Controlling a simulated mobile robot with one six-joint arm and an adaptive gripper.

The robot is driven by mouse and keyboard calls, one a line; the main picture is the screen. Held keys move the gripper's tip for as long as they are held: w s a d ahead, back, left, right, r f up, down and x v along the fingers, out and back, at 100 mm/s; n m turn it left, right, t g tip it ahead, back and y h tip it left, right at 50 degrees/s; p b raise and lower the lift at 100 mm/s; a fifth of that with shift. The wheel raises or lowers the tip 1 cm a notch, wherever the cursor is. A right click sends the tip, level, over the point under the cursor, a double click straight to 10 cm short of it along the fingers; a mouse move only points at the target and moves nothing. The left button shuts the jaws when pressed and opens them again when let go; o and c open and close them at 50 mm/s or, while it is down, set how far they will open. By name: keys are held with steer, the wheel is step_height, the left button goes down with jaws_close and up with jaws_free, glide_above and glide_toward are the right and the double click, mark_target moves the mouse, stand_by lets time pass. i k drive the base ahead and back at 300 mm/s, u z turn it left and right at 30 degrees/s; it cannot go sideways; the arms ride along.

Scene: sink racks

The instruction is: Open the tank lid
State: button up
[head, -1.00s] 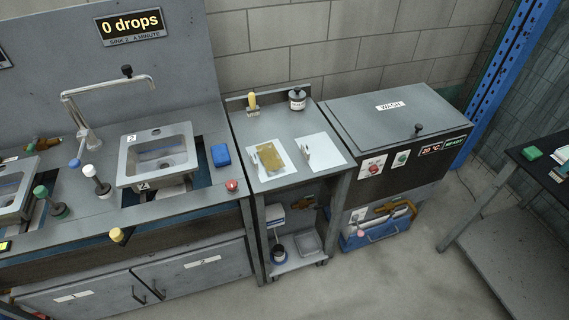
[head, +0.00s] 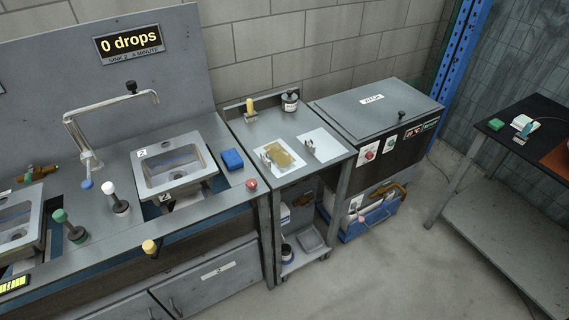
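The tank is the grey box marked "WASH" at the back right, with a dark front panel (head: 380,147) carrying a red button and small displays. Its flat grey lid (head: 350,112) lies shut on top. A black knob (head: 401,115) stands up near the lid's front edge. My gripper is not in view.
A grey side table (head: 265,125) with two white sheets, a yellow-handled tool and a jar stands left of the tank. The sink counter (head: 115,215) fills the left. A dark-topped table (head: 535,120) stands at the right.

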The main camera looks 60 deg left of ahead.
mark_target(365, 111)
steer(key=k, duration=1.8)
steer(key=u, duration=1.4)
steer(key=i, duration=1.55)
